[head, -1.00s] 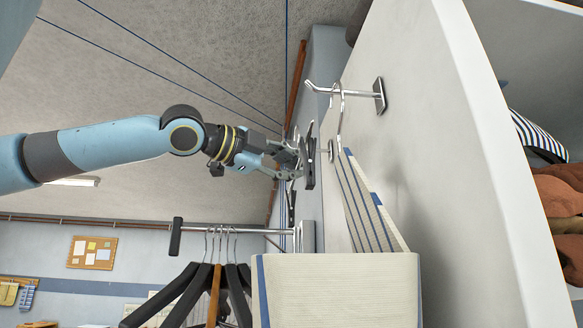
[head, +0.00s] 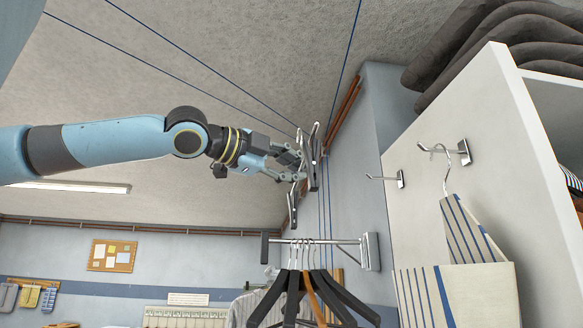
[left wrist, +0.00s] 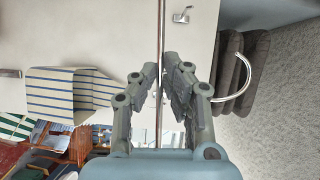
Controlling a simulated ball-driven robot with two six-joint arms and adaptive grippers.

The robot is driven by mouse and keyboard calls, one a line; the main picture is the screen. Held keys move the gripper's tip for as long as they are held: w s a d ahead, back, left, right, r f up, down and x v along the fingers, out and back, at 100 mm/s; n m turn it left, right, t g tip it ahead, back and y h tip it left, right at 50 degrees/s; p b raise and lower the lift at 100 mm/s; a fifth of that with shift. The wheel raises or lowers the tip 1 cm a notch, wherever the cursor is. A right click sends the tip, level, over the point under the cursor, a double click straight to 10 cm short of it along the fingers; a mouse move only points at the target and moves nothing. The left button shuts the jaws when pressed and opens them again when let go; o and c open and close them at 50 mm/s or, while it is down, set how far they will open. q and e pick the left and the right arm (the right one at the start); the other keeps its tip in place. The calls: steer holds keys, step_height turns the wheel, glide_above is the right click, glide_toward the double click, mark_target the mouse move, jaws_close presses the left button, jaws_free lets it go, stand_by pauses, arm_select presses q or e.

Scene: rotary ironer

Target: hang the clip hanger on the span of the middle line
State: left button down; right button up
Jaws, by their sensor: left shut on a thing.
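My left gripper (head: 292,162) is shut on the clip hanger, which has a thin metal bar and dark clips (head: 293,208). In the left wrist view the hanger's bar (left wrist: 161,30) runs upright between my fingers (left wrist: 162,92), and its pale curved hook (left wrist: 248,85) stands out to the right. In the head view the hook is hard to make out. Blue lines cross overhead: one at far left (head: 150,65), one between (head: 190,52) that appears to be the middle line, and one at right (head: 346,60). The hanger appears apart from them. My right gripper is out of view.
A white cabinet panel (head: 410,205) with metal hooks (head: 460,152) stands at right. A striped cloth bag (head: 460,295) hangs there. Dark hangers (head: 285,300) hang on a rail (head: 320,241) below my gripper. Dark folded stacks (head: 500,45) sit on the cabinet.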

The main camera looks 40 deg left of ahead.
arm_select(q)
steer(key=shift+s+a, duration=0.1)
steer(key=shift+s, duration=0.2)
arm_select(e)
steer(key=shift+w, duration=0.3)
arm_select(q)
steer(key=shift+w, duration=0.1)
steer(key=shift+s+d+r, duration=0.1)
steer(key=shift+d+r, duration=0.1)
steer(key=shift+r, duration=0.3)
steer(key=shift+s+d+r, duration=0.1)
steer(key=shift+d+r, duration=0.1)
steer(key=shift+r, duration=0.25)
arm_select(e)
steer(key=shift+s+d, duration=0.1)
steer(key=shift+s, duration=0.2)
